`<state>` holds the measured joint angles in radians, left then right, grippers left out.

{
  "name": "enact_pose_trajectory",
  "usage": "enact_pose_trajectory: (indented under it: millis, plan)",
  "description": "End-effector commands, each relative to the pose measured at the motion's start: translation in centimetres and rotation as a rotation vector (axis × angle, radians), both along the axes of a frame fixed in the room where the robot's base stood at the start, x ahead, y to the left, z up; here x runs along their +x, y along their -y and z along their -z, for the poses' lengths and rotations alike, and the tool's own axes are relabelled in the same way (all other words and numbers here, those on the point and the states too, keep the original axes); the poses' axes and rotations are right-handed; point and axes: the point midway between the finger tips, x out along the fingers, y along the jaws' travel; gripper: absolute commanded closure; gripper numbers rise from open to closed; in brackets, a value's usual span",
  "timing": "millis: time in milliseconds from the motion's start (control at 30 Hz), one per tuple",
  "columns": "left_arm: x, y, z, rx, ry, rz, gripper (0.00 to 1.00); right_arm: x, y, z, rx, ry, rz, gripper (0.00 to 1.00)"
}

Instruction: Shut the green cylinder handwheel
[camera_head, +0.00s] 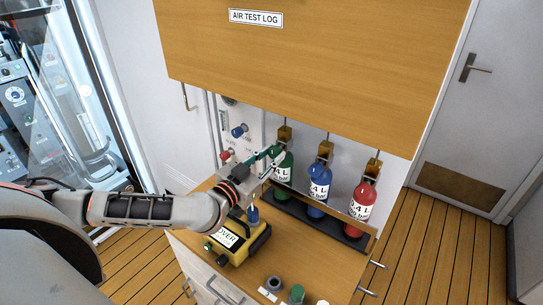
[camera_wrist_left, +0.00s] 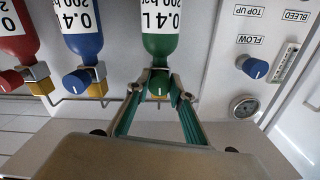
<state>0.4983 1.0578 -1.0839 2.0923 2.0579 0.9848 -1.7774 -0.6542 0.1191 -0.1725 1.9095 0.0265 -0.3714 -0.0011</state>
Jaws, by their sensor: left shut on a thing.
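The green cylinder (camera_head: 283,168) stands at the left of a row of three, upright in a dark rack. It also shows in the left wrist view (camera_wrist_left: 163,45), which sees the row upside down. Its green handwheel (camera_wrist_left: 159,84) sits between the fingertips of my left gripper (camera_wrist_left: 160,88), which is shut on it. In the head view my left gripper (camera_head: 270,155) reaches the cylinder's top from the left and hides the handwheel. My right gripper is not in view.
A blue cylinder (camera_head: 319,189) and a red cylinder (camera_head: 362,200) stand to the right. A wooden cabinet (camera_head: 330,60) overhangs them. A yellow case (camera_head: 240,243) sits below my left forearm. A panel with blue (camera_head: 238,132) and red knobs is behind my wrist.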

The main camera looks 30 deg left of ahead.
Motion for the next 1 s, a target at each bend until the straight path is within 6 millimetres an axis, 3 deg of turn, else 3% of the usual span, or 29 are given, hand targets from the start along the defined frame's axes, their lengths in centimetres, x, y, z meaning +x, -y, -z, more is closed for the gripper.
enact_pose_trajectory:
  millis: [600,633,700,1000]
  plan:
    - [-0.1,0.0,0.33,0.043,0.0,0.001,1.0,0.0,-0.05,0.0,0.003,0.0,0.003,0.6]
    - [-0.1,0.0,0.33,0.042,0.0,0.001,0.76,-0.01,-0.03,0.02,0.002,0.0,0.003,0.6]
    - [-0.09,0.0,0.32,0.042,0.0,0.001,0.6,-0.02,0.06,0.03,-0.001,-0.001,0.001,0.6]
    - [-0.05,-0.02,0.12,0.042,0.004,0.001,0.6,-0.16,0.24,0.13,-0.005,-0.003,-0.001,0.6]
